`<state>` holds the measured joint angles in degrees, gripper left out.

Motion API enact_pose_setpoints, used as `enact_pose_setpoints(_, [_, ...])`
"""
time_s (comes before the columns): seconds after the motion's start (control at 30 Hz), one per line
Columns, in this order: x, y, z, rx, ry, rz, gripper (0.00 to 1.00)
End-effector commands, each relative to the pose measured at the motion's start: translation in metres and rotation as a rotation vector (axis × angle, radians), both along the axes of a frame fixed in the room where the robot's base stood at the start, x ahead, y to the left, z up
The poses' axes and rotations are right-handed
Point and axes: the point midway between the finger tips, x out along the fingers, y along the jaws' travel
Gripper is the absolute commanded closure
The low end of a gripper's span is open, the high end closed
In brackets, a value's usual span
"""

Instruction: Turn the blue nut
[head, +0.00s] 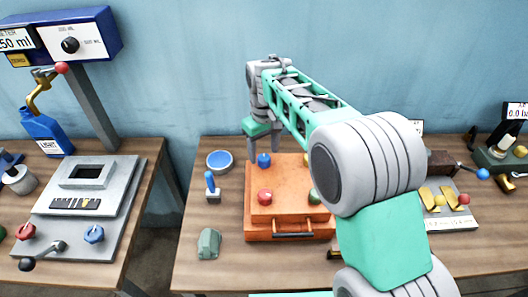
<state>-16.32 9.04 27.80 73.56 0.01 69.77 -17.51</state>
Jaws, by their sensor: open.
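A blue knob-like piece (264,160), which looks like the blue nut, stands at the back left of the top of an orange box (290,237). My gripper (264,153) points down at it from behind and above. Its fingers are apart, one on each side of the blue piece in the picture. I cannot tell whether they touch it.
My arm hides the box's right side. A blue round dish (219,162), a blue-handled tool (212,188) and a grey-green block (209,243) stand left of the box. The left table (72,275) holds a grey panel with red and blue star knobs (93,234).

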Motion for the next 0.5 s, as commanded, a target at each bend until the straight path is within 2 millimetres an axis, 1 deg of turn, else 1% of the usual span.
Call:
enact_pose_setpoints(0.13, [0.000, 0.000, -0.016, 0.001, -0.001, -0.001, 0.41])
enact_pose_setpoints(0.23, [0.000, 0.000, -0.019, 0.001, -0.003, -0.001, 0.41])
enact_pose_setpoints(0.4, [0.000, 0.000, -0.020, 0.001, -0.003, -0.001, 0.41])
enact_pose_setpoints(0.5, [0.000, 0.000, -0.020, 0.001, -0.003, -0.001, 0.49])
